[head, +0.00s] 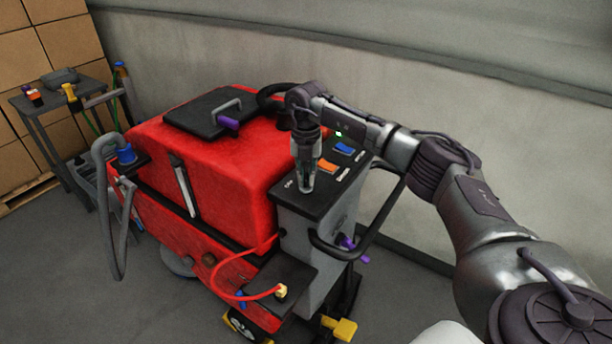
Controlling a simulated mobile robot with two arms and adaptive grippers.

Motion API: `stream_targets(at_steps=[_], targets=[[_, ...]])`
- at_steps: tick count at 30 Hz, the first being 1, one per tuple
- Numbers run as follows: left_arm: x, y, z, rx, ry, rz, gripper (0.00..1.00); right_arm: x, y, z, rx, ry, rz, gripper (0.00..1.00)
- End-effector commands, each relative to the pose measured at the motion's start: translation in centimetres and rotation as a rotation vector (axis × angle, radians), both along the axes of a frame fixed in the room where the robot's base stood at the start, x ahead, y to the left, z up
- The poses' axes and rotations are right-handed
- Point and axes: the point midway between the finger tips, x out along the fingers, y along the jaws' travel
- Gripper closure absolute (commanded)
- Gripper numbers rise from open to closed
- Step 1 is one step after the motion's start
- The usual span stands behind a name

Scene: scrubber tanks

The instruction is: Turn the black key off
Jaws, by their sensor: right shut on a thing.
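The red scrubber machine (237,165) stands in the middle of the head view, with a dark control panel (320,198) on top of its grey rear column. My right gripper (305,184) points straight down onto the left part of this panel, beside its printed labels. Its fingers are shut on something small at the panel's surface. The black key is hidden by the fingers, so its angle cannot be seen. An orange switch (327,166) and a blue switch (344,148) sit on the panel to the right of the gripper. My left gripper is not in view.
A black handle loop (340,250) juts from the column's rear. A red hose (240,297) runs to a brass fitting (281,291) on a low ledge. A small table (60,105) with tools stands at the far left. Grey floor is clear at front left.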

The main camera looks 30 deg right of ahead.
Motion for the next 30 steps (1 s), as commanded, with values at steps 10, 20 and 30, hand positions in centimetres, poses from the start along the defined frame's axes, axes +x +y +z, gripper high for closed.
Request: stream_targets(at_steps=[10,20,30], targets=[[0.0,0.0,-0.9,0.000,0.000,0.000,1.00,0.0,0.0,-0.1,0.001,-0.001,0.171,1.00],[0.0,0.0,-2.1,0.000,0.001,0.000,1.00,0.0,0.0,-0.1,0.000,0.000,0.475,1.00],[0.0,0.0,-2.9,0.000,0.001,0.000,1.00,0.0,0.0,0.0,0.000,0.000,0.777,1.00]])
